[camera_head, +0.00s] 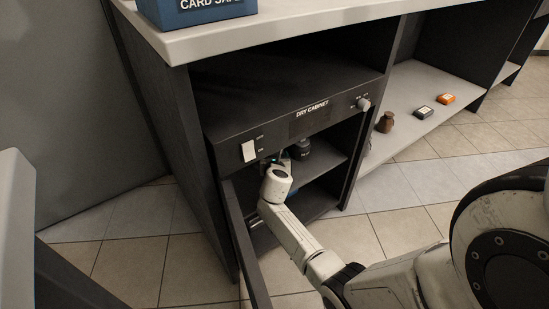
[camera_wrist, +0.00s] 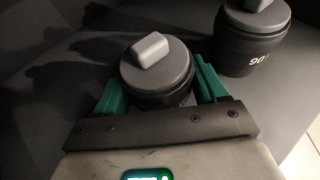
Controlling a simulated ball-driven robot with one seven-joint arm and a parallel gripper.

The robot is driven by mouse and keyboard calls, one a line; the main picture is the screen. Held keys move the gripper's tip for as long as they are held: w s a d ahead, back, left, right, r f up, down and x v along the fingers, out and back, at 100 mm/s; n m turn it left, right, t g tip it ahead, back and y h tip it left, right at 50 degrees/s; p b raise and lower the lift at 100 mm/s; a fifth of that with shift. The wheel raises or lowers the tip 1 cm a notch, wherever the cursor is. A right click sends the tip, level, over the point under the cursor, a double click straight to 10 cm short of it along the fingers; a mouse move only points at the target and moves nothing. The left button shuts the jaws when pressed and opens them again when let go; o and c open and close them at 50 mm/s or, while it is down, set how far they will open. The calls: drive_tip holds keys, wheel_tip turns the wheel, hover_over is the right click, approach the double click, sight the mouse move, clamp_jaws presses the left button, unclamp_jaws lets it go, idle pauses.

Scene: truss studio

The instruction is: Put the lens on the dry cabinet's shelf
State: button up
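The dry cabinet (camera_head: 310,114) stands under the counter with its door (camera_head: 246,245) swung open. My gripper (camera_wrist: 160,78) is inside it at the upper shelf (camera_head: 325,163). In the wrist view, its green fingers sit against both sides of a dark lens with a grey cap (camera_wrist: 157,72) and look shut on it. The lens is upright, at or just above the shelf surface; I cannot tell if it touches. A second capped dark lens (camera_wrist: 252,38), marked "90", stands upright on the shelf to the right. It also shows in the head view (camera_head: 302,150). My wrist hides the held lens there.
A lower shelf (camera_head: 312,205) lies below. The open door stands close to my forearm on the left. A blue box (camera_head: 200,10) stands on the counter (camera_head: 300,20).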

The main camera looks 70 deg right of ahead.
drive_tip(key=o, duration=0.4)
drive_tip(key=shift+o, duration=0.2)
drive_tip(key=shift+r, duration=0.25)
drive_tip(key=p+v, duration=0.6)
drive_tip(key=v, duration=0.6)
drive_tip(key=shift+f, duration=0.15)
